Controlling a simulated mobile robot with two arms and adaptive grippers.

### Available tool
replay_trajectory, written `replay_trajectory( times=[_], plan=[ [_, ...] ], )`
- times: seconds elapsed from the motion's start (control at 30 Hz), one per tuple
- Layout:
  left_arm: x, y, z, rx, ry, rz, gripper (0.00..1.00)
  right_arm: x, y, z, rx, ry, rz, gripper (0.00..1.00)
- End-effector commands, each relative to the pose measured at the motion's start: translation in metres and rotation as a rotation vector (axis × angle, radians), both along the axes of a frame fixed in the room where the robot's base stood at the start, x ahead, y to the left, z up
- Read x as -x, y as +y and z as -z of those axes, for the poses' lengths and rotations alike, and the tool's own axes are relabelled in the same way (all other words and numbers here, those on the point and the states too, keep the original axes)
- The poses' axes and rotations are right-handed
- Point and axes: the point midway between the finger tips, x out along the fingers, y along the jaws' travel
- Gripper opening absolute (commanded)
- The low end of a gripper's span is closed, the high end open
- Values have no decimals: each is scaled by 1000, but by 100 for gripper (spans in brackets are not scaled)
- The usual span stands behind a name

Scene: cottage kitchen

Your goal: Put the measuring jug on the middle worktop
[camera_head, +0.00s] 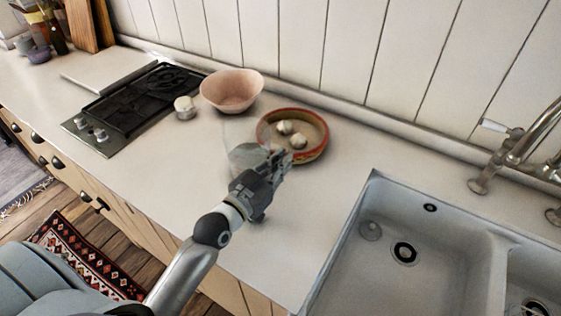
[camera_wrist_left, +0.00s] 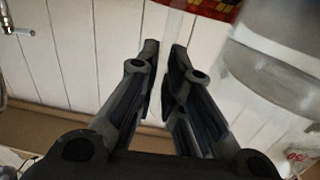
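The clear measuring jug (camera_head: 246,156) shows faintly in the head view, just behind my left gripper (camera_head: 272,170), over the worktop (camera_head: 190,172) between hob and sink. In the left wrist view the jug (camera_wrist_left: 282,62) fills the upper right, with red marks low on its side. My left gripper's fingers (camera_wrist_left: 164,62) are close together there, with a narrow gap. A pale, see-through strip that looks like the jug's handle runs between their tips. Whether the jug's base touches the worktop is hidden. My right gripper is in neither view.
A round red-rimmed dish (camera_head: 315,155) with garlic-like bulbs lies just behind my gripper. A pink bowl (camera_head: 232,90), a small white pot (camera_head: 185,107) and a black hob (camera_head: 135,105) are to the left. The sink (camera_head: 405,225) opens at right. Worktop in front of the hob is bare.

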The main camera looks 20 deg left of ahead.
Motion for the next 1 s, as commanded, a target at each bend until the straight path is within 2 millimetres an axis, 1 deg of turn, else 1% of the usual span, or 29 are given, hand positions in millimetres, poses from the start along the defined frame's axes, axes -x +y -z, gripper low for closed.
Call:
replay_trajectory(
  times=[0.03, 0.13, 0.17, 0.43, 0.53, 0.67, 1.0],
  plan=[
    [0, 0, 1, 0, 2, 0, 15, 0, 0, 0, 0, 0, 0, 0],
    [0, 0, 1, 0, 2, 0, 28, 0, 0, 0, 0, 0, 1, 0],
    [0, 0, 1, 0, 2, 0, 31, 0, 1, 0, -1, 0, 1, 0],
    [0, 0, 0, 0, 2, 0, 31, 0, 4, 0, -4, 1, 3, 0],
    [0, 0, -4, 1, 1, 0, 31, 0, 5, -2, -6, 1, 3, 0],
    [14, 3, 0, -2, 4, 0, 31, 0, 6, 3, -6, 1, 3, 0],
    [73, 16, 0, -2, 6, 1, 31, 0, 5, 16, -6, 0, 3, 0]
  ],
)
